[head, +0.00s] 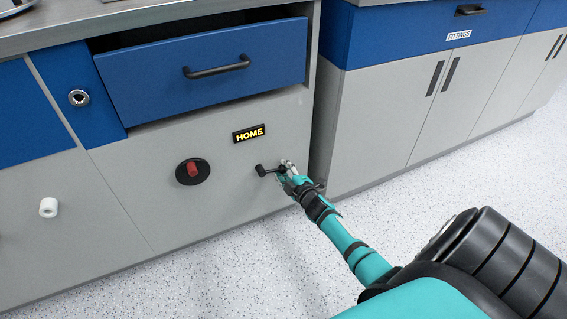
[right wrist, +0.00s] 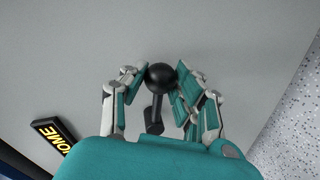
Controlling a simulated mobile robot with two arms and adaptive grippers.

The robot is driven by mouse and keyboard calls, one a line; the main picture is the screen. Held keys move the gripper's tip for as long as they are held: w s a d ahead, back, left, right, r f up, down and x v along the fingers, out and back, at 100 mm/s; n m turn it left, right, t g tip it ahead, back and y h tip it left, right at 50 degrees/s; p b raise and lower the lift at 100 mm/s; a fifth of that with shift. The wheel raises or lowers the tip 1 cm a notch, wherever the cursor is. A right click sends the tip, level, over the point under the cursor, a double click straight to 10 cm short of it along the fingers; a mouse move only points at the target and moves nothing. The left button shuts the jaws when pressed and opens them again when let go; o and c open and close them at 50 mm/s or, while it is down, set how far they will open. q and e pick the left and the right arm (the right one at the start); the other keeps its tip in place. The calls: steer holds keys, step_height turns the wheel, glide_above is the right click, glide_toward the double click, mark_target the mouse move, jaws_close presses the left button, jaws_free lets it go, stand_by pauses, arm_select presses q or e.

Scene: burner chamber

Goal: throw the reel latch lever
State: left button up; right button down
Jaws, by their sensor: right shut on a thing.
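The reel latch lever (head: 261,170) is a short black handle on the grey cabinet front, below and right of the HOME sign. In the right wrist view its round black knob (right wrist: 161,76) sits between my fingers, and its stem runs down to a black pivot (right wrist: 153,124). My right gripper (head: 284,169) is shut on the lever's knob; it also shows in the right wrist view (right wrist: 158,78), with a finger on each side. In the head view the gripper hides part of the knob. My left gripper is not in view.
The HOME sign (head: 249,134) is lit yellow. A red knob on a black disc (head: 193,172) is left of the lever. A blue drawer (head: 205,70) stands partly open above. A white knob (head: 48,207) is further left. A FITTINGS cabinet (head: 400,105) stands right; speckled floor (head: 440,185) is clear.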

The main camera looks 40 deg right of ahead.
stand_by(0.3)
steer(key=c, duration=0.9)
jaws_free()
steer(key=shift+r, duration=0.1)
steer(key=shift+c, duration=0.2)
steer(key=v, duration=1.2)
steer(key=shift+a, duration=0.15)
